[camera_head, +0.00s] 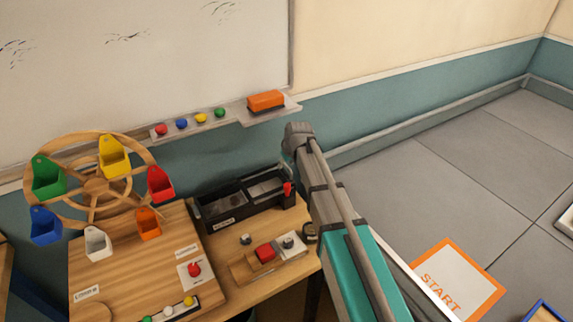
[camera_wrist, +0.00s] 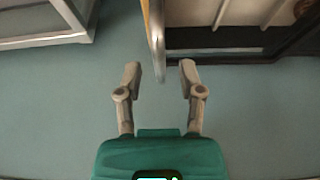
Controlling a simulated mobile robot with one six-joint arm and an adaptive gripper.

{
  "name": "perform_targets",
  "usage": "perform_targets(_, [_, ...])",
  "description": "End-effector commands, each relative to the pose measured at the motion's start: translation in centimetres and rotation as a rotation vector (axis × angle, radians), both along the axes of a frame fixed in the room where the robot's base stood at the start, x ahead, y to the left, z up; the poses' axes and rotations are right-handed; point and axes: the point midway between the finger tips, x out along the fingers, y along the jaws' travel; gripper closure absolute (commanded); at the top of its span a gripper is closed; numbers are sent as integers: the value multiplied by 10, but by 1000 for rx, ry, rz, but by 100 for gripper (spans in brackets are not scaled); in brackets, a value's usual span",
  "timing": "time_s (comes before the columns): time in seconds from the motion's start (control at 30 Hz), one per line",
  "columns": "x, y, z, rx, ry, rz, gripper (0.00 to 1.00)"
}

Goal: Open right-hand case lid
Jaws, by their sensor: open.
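A black case (camera_head: 222,226) with two dark compartments side by side stands at the back of the wooden bench in the head view. A small red piece (camera_head: 288,189) shows at its right end. I cannot tell clearly how its right-hand lid stands. A dark, frame-like structure (camera_wrist: 215,57) lies ahead to the upper right, possibly the case. My arm hides the gripper in the head view.
A wooden wheel (camera_head: 97,184) with coloured buckets stands at the left. A block with a red button (camera_head: 265,252) sits in front of the case. A whiteboard ledge with an orange eraser (camera_head: 266,100) is behind. Open grey floor (camera_head: 410,190) lies to the right.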

Motion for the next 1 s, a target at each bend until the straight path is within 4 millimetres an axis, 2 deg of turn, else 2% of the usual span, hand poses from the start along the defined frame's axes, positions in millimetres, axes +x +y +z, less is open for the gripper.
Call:
perform_targets(0.13, [0, 0, 0, 0, 0, 0, 50])
perform_targets(0.17, [0, 0, 0, 0, 0, 0, 54])
perform_targets(0.4, [0, 0, 0, 0, 0, 0, 99])
perform_targets(1.0, [-2, -3, 0, -1, 1, -10, 100])
